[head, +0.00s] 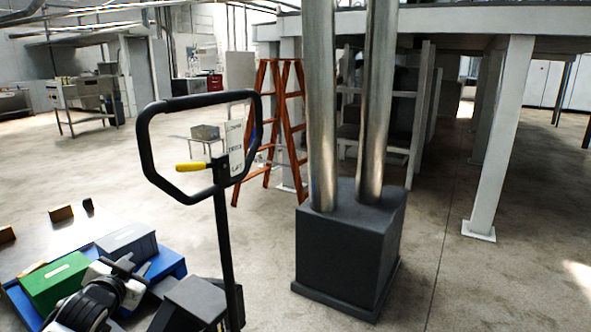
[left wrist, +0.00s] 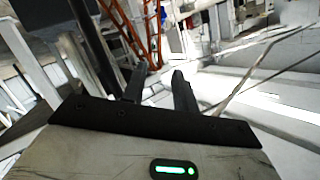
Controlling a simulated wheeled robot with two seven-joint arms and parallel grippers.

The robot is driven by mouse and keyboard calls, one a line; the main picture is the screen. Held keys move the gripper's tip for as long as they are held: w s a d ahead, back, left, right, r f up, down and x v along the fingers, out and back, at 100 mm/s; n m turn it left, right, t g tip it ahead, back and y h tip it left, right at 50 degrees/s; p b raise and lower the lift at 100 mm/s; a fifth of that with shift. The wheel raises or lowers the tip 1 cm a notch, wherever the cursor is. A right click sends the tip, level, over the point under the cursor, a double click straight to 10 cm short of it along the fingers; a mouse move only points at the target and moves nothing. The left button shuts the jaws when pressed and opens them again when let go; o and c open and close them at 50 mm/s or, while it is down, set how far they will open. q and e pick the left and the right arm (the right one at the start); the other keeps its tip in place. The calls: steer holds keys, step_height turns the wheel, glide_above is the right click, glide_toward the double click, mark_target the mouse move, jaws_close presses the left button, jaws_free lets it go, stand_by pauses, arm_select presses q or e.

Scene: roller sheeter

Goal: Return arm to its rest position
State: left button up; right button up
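My left arm comes in at the lower left of the head view. Its dark left gripper (head: 130,268) is over a blue tray (head: 170,262) holding a green box (head: 57,281) and a grey box (head: 126,243). Whether it touches them cannot be told. In the left wrist view, the two dark fingers of the left gripper (left wrist: 159,76) stand apart, with nothing seen between them. My right gripper is not in view.
A pallet-jack handle (head: 224,205) with a yellow lever stands close in front. Behind it are a dark block (head: 345,255) carrying two metal columns (head: 322,110), and an orange stepladder (head: 292,122). A white-legged platform (head: 497,140) is at right. Floor (head: 510,270) at lower right is clear.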

arm_select(q)
steer(key=s+d+f+g+h, duration=0.3)
steer(key=s+d+f+h, duration=0.1)
steer(key=s+d+f, duration=1.15)
steer(key=s+d+n, duration=0.1)
steer(key=s+d, duration=0.4)
steer(key=s, duration=0.2)
steer(key=s+d+n+g+h, duration=0.1)
steer(key=s+d, duration=0.4)
steer(key=s, duration=0.2)
steer(key=shift+s+r+h, duration=0.15)
steer(key=shift+s+h, duration=0.15)
